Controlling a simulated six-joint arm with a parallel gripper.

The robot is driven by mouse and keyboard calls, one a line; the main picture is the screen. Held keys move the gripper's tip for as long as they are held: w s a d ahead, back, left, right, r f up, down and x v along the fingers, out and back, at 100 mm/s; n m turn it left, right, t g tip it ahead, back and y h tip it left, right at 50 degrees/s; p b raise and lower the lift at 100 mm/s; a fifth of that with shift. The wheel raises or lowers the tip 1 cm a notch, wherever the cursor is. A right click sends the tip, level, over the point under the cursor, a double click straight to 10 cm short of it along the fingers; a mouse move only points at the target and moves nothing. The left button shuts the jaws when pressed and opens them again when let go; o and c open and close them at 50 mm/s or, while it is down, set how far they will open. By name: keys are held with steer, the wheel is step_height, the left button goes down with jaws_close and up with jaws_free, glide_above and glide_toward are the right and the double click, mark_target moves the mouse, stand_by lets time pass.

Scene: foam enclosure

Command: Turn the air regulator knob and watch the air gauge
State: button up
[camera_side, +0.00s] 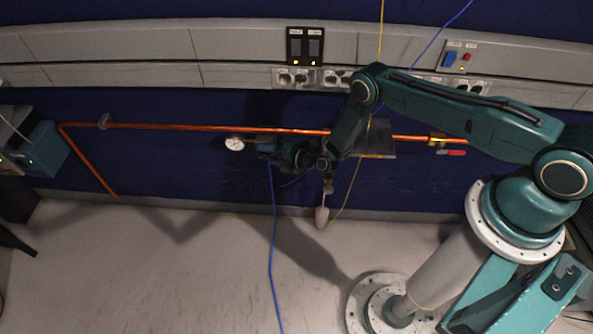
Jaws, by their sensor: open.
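The air gauge (235,143) is a small round white dial at the left end of a brass fitting, just below the copper pipe. Its reading is too small to make out. My gripper (272,151) is at the wall just right of the gauge, below the pipe, pointing left. It is open. The regulator knob cannot be told apart from my dark gripper and wrist, which cover the area beside the gauge. I cannot tell whether the fingers touch the knob.
A copper pipe (200,127) runs along the blue wall, with a red-handled valve (452,152) at right. A blue hose (272,240) hangs to the floor. A pale object (321,217) hangs below my wrist. A teal box (40,150) stands at left.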

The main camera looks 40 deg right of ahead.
steer(key=shift+v, duration=2.95)
steer(key=shift+r, duration=0.1)
